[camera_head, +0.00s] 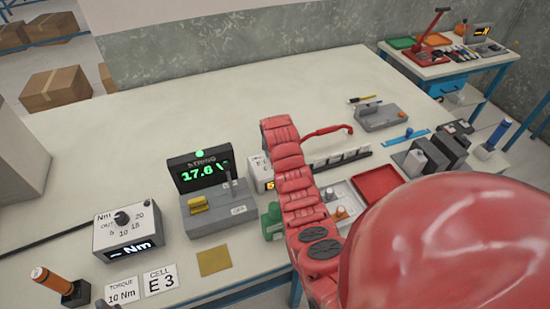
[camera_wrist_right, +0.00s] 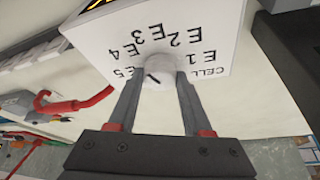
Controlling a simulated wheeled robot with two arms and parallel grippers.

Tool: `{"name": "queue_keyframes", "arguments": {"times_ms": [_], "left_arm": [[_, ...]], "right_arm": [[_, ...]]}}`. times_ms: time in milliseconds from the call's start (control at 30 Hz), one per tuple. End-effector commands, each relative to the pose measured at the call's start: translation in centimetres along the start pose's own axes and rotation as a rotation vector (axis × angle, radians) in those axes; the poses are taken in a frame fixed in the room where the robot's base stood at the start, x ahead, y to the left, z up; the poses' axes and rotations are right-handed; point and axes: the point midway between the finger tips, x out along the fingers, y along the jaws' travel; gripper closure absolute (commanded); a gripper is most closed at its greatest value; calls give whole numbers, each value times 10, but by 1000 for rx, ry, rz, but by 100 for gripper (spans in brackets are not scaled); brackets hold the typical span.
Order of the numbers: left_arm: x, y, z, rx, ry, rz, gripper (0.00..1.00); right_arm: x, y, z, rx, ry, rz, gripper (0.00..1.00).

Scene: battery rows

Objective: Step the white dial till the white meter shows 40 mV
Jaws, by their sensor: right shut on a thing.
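The white dial (camera_wrist_right: 160,70) is a round knob with a short dark mark, on a white box face printed CELL and E1 to E5, upside down in the right wrist view. I cannot tell which label the mark points at. My right gripper (camera_wrist_right: 158,84) is shut on the dial, one finger on each side. The white meter (camera_head: 257,166) is mostly hidden behind my right arm in the head view. Only an edge of its dark display with an orange digit shows, so its reading cannot be told. My left gripper is not in view.
A black STRING display (camera_head: 201,169) reads 17.6 V. A grey torque box (camera_head: 128,228) stands left of it. Cards read 10 Nm and CELL E 3 (camera_head: 160,279). A red tray (camera_head: 378,184) lies right of my arm. The table's back left is clear.

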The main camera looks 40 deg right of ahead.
Motion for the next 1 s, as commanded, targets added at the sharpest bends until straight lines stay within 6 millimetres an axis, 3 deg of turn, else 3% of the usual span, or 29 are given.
{"name": "queue_keyframes", "arguments": {"times_ms": [33,100,433,700,1000], "left_arm": [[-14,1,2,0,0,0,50],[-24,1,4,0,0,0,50],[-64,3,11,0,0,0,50],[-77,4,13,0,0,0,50],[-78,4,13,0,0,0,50]], "right_arm": [[7,-2,3,34,1,15,100],[7,-1,2,88,3,37,100],[5,-3,2,289,1,119,100],[3,-3,1,365,-1,152,100],[1,-3,0,381,-3,158,100]]}}
